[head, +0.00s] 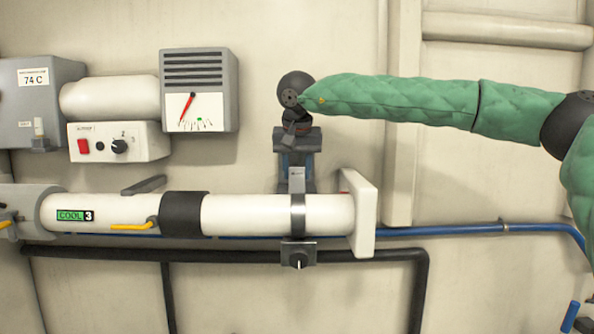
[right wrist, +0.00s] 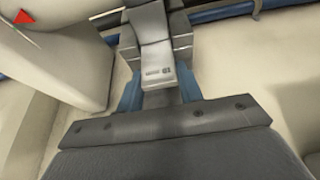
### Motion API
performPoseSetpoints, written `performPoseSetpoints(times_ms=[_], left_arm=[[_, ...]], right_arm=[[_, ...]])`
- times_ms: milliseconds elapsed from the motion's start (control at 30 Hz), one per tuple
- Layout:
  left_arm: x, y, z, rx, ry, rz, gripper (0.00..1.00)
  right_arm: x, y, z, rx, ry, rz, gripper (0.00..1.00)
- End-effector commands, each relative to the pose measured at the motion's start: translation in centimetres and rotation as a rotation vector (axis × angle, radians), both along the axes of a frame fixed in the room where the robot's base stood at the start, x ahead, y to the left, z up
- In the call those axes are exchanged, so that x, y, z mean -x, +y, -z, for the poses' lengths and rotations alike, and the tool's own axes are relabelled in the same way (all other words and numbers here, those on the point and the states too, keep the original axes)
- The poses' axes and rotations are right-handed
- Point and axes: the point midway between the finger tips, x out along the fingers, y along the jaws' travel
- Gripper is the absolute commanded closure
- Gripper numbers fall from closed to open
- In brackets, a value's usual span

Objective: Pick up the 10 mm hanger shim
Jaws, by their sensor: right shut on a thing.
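The 10 mm hanger shim (head: 297,176) is a small light grey plate above the white pipe's clamp band in the head view. In the right wrist view the shim (right wrist: 157,68) shows a small marking that reads like an upside-down 10. My right gripper (head: 297,187) is shut on the shim, with a blue finger on each side of it; the fingers also show in the right wrist view (right wrist: 158,92). The shim's far end meets the dark grey hanger band (head: 298,213); whether they touch I cannot tell. My left gripper is not in view.
The white pipe (head: 250,214) with a COOL 3 label runs below, with a white end flange (head: 362,213) close right. A clamp knob (head: 298,254) hangs underneath. A gauge box (head: 199,90) and switch box (head: 118,142) are at left. Blue and black hoses run behind.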

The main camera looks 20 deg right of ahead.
Motion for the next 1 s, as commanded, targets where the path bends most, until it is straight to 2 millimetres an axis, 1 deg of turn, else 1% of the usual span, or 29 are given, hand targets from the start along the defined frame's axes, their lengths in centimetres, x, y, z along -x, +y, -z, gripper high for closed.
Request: performPoseSetpoints(times_ms=[33,1000], left_arm=[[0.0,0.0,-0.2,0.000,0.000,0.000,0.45],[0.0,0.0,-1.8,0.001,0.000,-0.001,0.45]], right_arm=[[0.0,0.0,-0.3,-0.001,-0.001,0.001,0.89],[0.0,-0.1,-3.5,0.000,-0.002,0.001,0.89]])
